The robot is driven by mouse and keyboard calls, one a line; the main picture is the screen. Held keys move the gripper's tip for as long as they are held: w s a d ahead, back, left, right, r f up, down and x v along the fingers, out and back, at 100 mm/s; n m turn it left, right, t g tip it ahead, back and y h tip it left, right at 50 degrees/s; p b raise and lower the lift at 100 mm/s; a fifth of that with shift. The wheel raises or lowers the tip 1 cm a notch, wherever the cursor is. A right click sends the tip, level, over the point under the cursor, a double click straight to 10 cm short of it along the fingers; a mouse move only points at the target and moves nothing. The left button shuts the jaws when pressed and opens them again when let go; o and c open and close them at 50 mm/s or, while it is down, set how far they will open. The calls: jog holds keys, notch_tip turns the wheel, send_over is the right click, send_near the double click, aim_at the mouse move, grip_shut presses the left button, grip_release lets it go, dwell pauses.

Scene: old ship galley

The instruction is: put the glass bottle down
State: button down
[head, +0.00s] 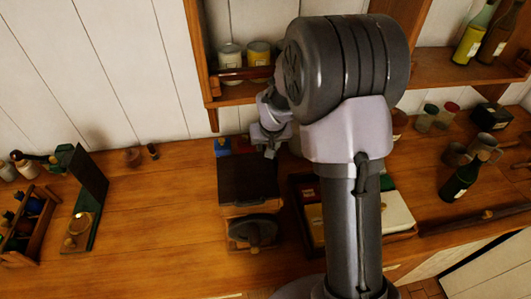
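A dark green glass bottle (460,182) stands on the wooden counter at the right, well apart from my gripper. Two more bottles, a yellow-green one (471,43) and a brown one (499,38), stand on the upper right shelf. I cannot tell which bottle the task means. My gripper (270,148) points down over the back of the counter, left of my large arm joint and near a dark box (248,178). It is small and partly hidden by my arm. I see no bottle in it, but its fingers are unclear.
Mugs (487,145) and jars (449,112) stand near the green bottle. A tray with compartments (398,212) lies partly behind my arm. A bottle rack (28,222) and an upright dark panel (88,174) stand at left. The counter (160,215) is clear left of the box.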

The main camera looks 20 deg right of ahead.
jog(key=shift+f, duration=0.85)
jog(key=shift+w+f, duration=0.1)
jog(key=shift+f, duration=0.1)
jog(key=c, duration=0.9)
grip_release()
jog(key=shift+c, duration=0.2)
